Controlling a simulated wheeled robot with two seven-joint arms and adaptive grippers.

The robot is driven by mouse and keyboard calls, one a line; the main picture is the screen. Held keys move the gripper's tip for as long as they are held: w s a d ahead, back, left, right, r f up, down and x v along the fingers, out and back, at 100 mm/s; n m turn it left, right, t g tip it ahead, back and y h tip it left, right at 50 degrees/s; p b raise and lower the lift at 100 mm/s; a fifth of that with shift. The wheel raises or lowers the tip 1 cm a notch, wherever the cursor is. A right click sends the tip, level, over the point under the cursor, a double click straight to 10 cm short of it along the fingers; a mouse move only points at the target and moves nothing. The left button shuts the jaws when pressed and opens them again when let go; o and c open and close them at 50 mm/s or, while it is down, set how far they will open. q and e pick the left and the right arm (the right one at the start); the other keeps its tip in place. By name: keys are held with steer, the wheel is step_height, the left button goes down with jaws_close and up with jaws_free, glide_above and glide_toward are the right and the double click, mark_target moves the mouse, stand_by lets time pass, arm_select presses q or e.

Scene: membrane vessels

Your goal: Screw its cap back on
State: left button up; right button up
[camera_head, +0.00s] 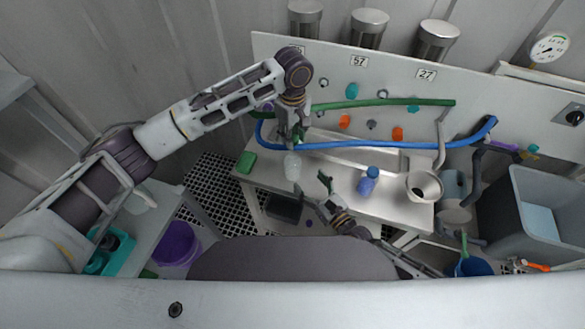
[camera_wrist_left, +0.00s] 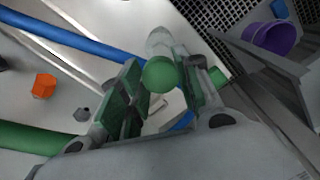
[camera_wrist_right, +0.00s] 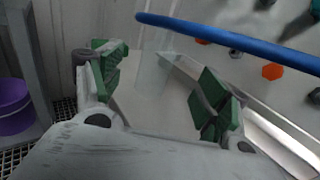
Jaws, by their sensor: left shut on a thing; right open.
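My left gripper (camera_head: 294,138) is at the back left of the bench, pointing down. In the left wrist view its fingers (camera_wrist_left: 160,88) are shut around a round green cap (camera_wrist_left: 160,73). A clear vessel (camera_wrist_left: 160,42) shows just beyond the cap. In the head view the clear vessel (camera_head: 292,167) is directly below the left gripper. I cannot tell whether the cap is seated on it, or whether it touches the bench. My right gripper (camera_head: 325,190) is lower and to the right, open and empty. Its fingers (camera_wrist_right: 160,85) have the faint clear vessel (camera_wrist_right: 152,72) beyond them.
A blue bottle (camera_head: 368,181) and a grey round cup (camera_head: 424,187) stand on the right of the bench. A green block (camera_head: 246,162) lies at its left end. A blue hose (camera_head: 345,145) and a green hose (camera_head: 385,102) run along the back panel.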

mark_target(292, 161)
steer(key=shift+x, duration=5.45)
steer(key=c, duration=1.6)
arm_select(q)
steer(key=shift+f, duration=2.5)
arm_select(e)
steer(key=shift+o, duration=0.2)
